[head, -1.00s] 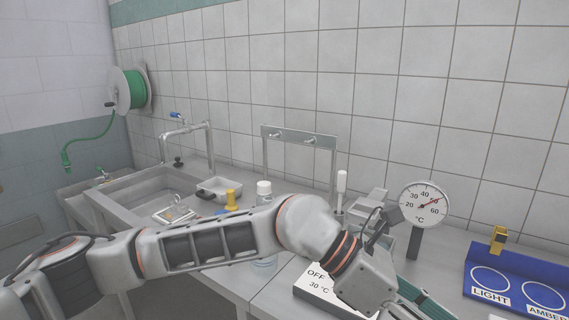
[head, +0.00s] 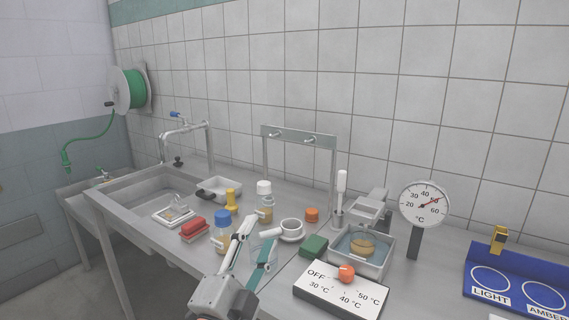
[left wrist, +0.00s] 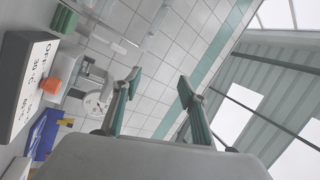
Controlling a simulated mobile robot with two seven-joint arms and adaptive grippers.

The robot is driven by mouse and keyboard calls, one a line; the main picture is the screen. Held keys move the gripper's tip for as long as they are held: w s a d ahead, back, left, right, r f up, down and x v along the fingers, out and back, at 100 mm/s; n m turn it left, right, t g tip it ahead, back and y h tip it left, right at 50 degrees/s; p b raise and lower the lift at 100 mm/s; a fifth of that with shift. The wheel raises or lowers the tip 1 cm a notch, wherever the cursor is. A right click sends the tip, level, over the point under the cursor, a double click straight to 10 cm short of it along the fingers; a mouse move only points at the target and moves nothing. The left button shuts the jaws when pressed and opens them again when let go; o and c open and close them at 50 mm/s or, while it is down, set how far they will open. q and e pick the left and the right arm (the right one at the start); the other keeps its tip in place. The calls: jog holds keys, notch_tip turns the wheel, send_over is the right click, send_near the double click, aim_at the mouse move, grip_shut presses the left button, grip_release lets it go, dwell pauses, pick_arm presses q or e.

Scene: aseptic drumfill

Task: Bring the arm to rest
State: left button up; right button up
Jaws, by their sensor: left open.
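My left gripper (head: 254,247) shows at the lower middle of the head view, pointing up and away over the front of the bench. Its two fingers are apart and nothing is between them. In the left wrist view the gripper (left wrist: 160,92) is also open and empty, with the tiled wall beyond it. My right gripper is not in view.
A control plate with an orange knob (head: 346,273) lies right of the gripper, before a water bath (head: 378,266). A dial thermometer (head: 424,203) and a blue marked board (head: 520,283) stand further right. A sink (head: 140,200) is at left. The bench edge is near.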

pick_arm(q)
jog(key=s+a+f+n+g+y, duration=0.3)
jog(key=s+a+f+n+y, duration=0.1)
jog(key=a+f, duration=0.6)
jog(key=s+a+f+n+g+y, duration=0.35)
jog(key=a+f, duration=0.55)
jog(key=f, duration=0.3)
jog(key=s+a+f+n+g+y, duration=0.1)
jog(key=s+a+f+g+y, duration=0.1)
jog(key=s+a+f+g, duration=0.5)
jog(key=s+a+f+n+y, duration=0.15)
jog(key=s+a+f, duration=0.3)
jog(key=s, duration=0.75)
jog(key=w+d+f+n+t+h+p, duration=0.1)
jog(key=d+f+t+h, duration=0.1)
jog(key=d+f, duration=0.3)
jog(key=w+d+f+n+t+h+p, duration=0.1)
jog(key=d+f+h, duration=0.4)
jog(key=d, duration=0.5)
jog(key=shift+w+d+n+t+p, duration=0.2)
jog(key=shift+d+n+t+p, duration=0.1)
jog(key=shift+t, duration=0.15)
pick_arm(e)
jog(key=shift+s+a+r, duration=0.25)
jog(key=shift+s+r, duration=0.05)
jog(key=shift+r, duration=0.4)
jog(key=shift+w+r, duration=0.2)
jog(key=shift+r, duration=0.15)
